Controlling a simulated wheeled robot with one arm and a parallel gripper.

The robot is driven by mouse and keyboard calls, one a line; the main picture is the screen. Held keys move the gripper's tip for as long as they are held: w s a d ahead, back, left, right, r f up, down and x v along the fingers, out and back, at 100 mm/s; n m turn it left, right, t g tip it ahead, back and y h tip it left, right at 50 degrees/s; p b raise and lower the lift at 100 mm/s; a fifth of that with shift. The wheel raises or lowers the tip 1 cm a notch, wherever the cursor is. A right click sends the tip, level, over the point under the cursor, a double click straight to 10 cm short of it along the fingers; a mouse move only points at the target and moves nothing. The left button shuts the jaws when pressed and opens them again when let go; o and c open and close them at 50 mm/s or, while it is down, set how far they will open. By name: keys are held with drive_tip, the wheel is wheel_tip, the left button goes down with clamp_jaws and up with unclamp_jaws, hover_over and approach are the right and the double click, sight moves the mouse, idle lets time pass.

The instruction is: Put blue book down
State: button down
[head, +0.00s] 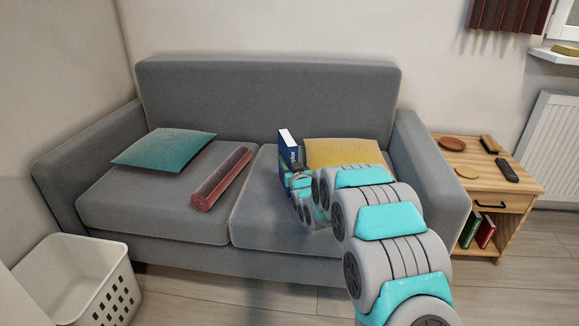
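The blue book (287,148) is upright in front of the sofa's right seat and backrest, with its white page edge showing on top. My gripper (294,172) is at the lower part of the book, at the far end of my arm, and appears to hold it. The fingers are small and partly hidden by the book and my wrist. I cannot tell whether the book touches the seat. The grey sofa (270,95) stands against the wall.
A teal pillow (164,149) and a rolled red blanket (220,179) lie on the left seat. A yellow pillow (345,153) is on the right seat, near the book. A wooden side table (481,175) is right; a white basket (75,280) is front left.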

drive_tip(key=shift+f, duration=1)
drive_tip(key=shift+f, duration=0.15)
drive_tip(key=shift+c, duration=2.2)
unclamp_jaws()
drive_tip(key=v, duration=1.2)
drive_tip(key=shift+b, duration=0.35)
